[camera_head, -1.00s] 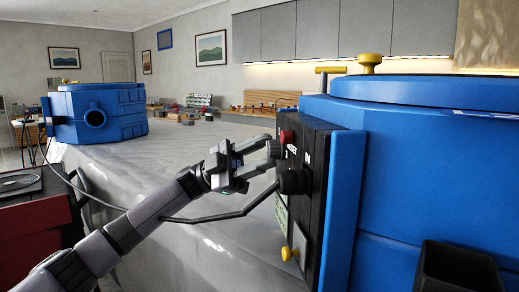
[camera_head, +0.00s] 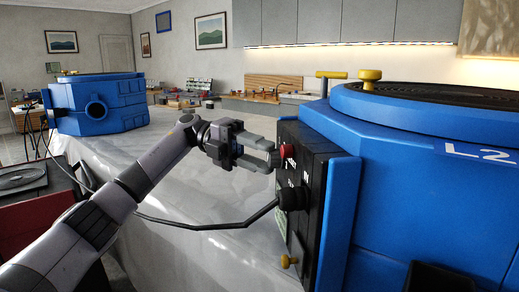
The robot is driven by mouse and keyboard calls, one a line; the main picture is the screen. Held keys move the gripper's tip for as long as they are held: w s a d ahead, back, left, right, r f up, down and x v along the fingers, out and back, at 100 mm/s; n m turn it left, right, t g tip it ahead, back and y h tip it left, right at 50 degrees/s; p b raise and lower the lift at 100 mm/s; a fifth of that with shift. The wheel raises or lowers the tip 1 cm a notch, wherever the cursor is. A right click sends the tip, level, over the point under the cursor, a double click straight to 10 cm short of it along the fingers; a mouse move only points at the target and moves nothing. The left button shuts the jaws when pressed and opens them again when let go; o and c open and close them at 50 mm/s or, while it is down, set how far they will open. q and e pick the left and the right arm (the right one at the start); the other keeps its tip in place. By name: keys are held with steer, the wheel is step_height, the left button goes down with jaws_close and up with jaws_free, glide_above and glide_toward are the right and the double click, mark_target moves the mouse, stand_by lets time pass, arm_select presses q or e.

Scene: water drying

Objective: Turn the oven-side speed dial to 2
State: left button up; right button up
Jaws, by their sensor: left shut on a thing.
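The blue oven-like drum (camera_head: 405,190) fills the right side, with a black control panel (camera_head: 313,180) on its left side. My left gripper (camera_head: 272,156) is at the upper part of the panel, beside the red knob and above the black dial. Its fingers are shut on a small dark knob, mostly hidden between the fingertips. The panel's lettering is too small and oblique to read. My right gripper is out of view.
A second blue drum (camera_head: 98,105) stands at the far left end of the grey-covered table (camera_head: 205,190). A black cable (camera_head: 205,226) runs below my left arm to the panel. Yellow fittings (camera_head: 370,76) stand up from the near drum's rim. Small items lie at the back.

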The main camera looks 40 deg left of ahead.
arm_select(q)
steer(key=shift+m+y, duration=0.4)
steer(key=shift+y, duration=0.1)
steer(key=o, duration=1)
steer(key=shift+d, duration=0.1)
steer(key=shift+o, duration=0.2)
steer(key=a+r, duration=0.1)
steer(key=a, duration=0.6)
steer(key=shift+s+r+p, duration=0.15)
steer(key=shift+r+p, duration=0.05)
steer(key=shift+p, duration=0.15)
